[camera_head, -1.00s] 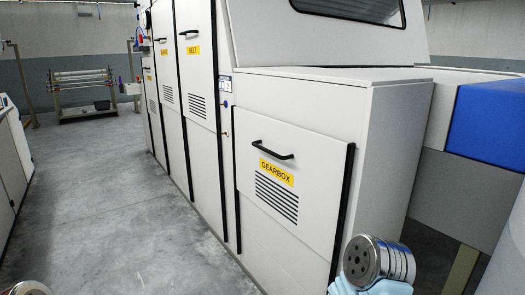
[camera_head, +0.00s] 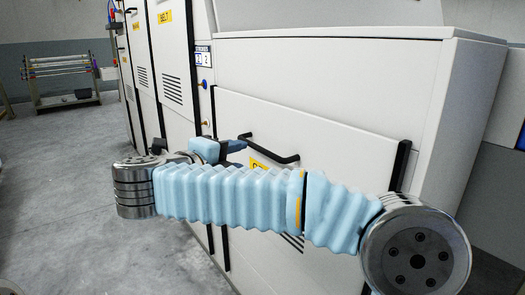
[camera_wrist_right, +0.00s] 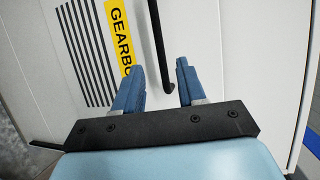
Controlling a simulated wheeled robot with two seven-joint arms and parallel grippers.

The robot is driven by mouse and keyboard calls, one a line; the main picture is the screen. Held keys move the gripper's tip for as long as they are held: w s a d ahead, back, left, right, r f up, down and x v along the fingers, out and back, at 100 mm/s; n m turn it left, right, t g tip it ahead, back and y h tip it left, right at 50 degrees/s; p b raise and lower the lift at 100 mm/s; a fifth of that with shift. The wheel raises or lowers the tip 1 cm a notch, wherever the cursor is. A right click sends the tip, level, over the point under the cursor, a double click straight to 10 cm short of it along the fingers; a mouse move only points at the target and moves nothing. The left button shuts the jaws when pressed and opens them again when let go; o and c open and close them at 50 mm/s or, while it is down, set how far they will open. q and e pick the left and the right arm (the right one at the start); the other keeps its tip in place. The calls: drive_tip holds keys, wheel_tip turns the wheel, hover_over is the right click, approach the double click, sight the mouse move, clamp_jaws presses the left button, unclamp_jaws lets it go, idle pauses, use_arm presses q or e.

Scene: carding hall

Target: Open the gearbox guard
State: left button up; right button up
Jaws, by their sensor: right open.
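The gearbox guard (camera_head: 345,138) is a white panel on the machine's front and appears closed, with a black bar handle (camera_head: 270,147), a yellow label (camera_head: 257,163) and vent slots. My right arm crosses in front and hides much of its lower part. My right gripper (camera_head: 237,146) is open beside the handle's left end. In the right wrist view, the blue fingertips (camera_wrist_right: 159,70) stand apart, with the handle (camera_wrist_right: 159,45) running between them in the picture. I cannot tell whether they touch it. The GEARBOX label (camera_wrist_right: 119,35) is left of the handle there. My left gripper is out of view.
Other tall white doors (camera_head: 173,60) with yellow labels stand along the machine to the left. A small counter plate (camera_head: 203,53) and a blue knob (camera_head: 203,84) are left of the guard. Grey floor (camera_head: 60,180) is clear at left. A rack (camera_head: 62,84) stands far back.

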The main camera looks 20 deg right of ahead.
sight(259, 150)
drive_tip(key=x, duration=1)
drive_tip(key=shift+w+d, duration=0.15)
clamp_jaws()
